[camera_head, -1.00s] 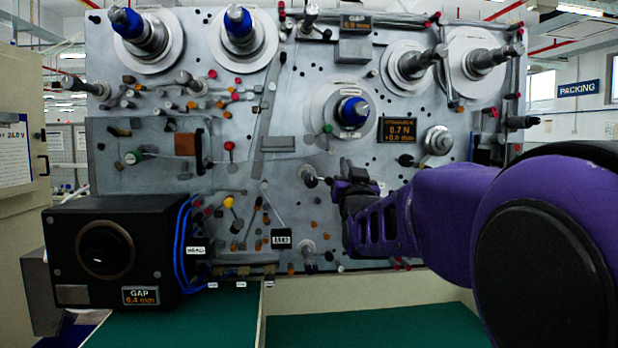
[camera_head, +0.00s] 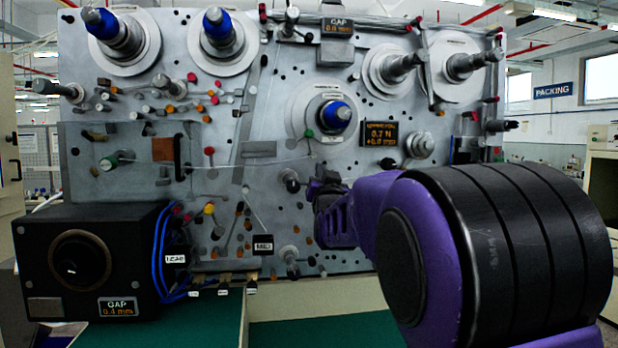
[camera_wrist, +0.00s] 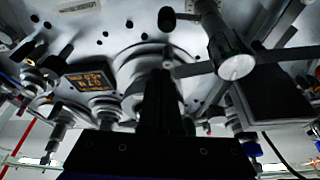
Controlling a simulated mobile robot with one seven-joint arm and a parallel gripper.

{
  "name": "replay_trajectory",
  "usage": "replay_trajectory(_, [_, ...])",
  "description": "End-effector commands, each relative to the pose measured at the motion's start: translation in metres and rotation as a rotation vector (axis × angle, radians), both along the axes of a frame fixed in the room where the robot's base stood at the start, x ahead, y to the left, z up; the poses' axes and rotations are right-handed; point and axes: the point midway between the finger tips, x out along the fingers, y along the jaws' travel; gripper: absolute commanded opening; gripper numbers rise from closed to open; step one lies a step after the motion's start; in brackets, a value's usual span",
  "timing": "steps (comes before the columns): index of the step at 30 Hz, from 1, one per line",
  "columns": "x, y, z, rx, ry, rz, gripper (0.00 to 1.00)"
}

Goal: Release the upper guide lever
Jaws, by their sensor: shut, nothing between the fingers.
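The upright grey panel (camera_head: 225,130) carries several levers and rollers; I cannot tell for sure which is the upper guide lever. A lever with a dark round knob (camera_head: 291,184) sits at mid panel, just left of my gripper (camera_head: 318,186). My gripper is shut and empty, close in front of the panel. In the wrist view my dark fingers (camera_wrist: 160,105) point up the picture, with a round metal hub (camera_wrist: 236,66) and its crossing bars to their right. A black knob (camera_wrist: 167,18) shows beyond the fingertips. Contact with any lever cannot be made out.
Blue-tipped spindles (camera_head: 218,30) stick out along the panel's top. A display reading 0.7 N (camera_head: 380,133) is above my gripper. A black gap box (camera_head: 85,260) with blue cables stands at lower left. The green bench top (camera_head: 330,331) below is clear.

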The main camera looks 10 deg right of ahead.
Motion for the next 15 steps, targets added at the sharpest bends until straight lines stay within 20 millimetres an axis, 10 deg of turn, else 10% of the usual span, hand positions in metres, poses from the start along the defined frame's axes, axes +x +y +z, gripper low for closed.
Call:
replay_trajectory(6, [0.039, -0.003, 0.014, -0.002, 0.001, 0.001, 0.0])
replay_trajectory(15, [0.036, 0.005, -0.024, -0.001, 0.001, 0.0, 0.0])
